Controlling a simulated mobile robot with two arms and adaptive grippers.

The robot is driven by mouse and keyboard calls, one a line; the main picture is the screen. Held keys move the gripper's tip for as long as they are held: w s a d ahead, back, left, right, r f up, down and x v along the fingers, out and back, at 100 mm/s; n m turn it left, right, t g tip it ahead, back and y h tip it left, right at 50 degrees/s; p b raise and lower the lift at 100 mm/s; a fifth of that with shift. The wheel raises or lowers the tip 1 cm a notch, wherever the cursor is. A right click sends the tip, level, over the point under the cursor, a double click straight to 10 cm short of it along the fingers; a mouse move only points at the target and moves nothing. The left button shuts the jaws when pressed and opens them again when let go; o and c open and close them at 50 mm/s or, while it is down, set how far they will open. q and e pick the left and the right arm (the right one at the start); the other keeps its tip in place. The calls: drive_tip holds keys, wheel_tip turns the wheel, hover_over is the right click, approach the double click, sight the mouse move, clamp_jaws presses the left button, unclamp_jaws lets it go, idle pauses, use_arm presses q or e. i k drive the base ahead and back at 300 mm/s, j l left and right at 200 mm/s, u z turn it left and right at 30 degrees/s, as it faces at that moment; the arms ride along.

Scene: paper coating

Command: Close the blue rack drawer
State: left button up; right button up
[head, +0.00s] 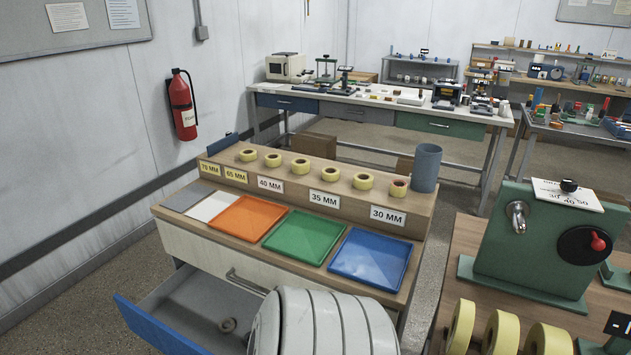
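The drawer with the blue front (158,328) is pulled out at the lower left, under the wooden rack (425,207). The near end of the drawer runs out of the picture at the bottom. Above it is a closed cream drawer front (205,255) with a metal bar handle (247,283). A white ribbed rounded body at the bottom centre covers the space right of the open drawer. Neither of my grippers is in view.
Grey, white, orange, green and blue trays (370,259) lie on the rack below labelled tape rolls (364,181). A grey-blue cup (426,168) stands at its right end. A green machine (535,245) stands on a wooden table at right. Floor (60,310) left of the drawer is clear.

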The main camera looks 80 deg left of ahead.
sight(183, 316)
drive_tip(key=i+u, duration=0.1)
drive_tip(key=u, duration=3.6)
